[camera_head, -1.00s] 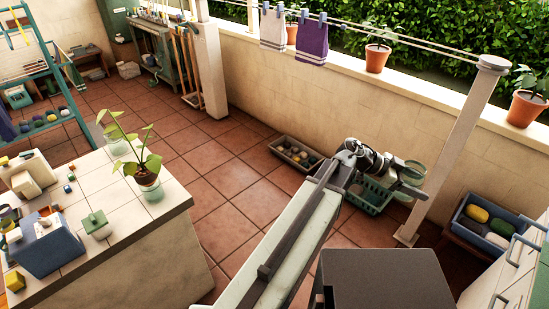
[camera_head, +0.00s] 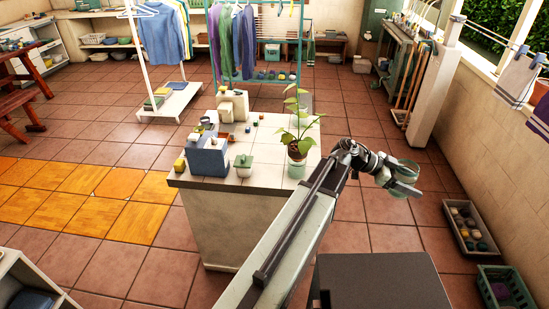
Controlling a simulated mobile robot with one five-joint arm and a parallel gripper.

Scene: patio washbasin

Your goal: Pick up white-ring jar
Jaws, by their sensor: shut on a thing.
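My gripper (camera_head: 395,180) is at the end of my outstretched arm, right of the tiled island. It is shut on a small, round, pale greenish jar (camera_head: 407,169) with a light rim, which appears to be the white-ring jar. The jar is held in the air over the terracotta floor, clear of any surface. The gripper's fingers and wrist hide part of it, so its full shape and tilt cannot be told.
The tiled island (camera_head: 227,183) stands left of my arm. On it are a leafy plant (camera_head: 298,145), a blue box (camera_head: 207,158) and a small green-lidded pot (camera_head: 243,165). A stone tray (camera_head: 468,227) and green crate (camera_head: 505,287) lie right. Floor between is open.

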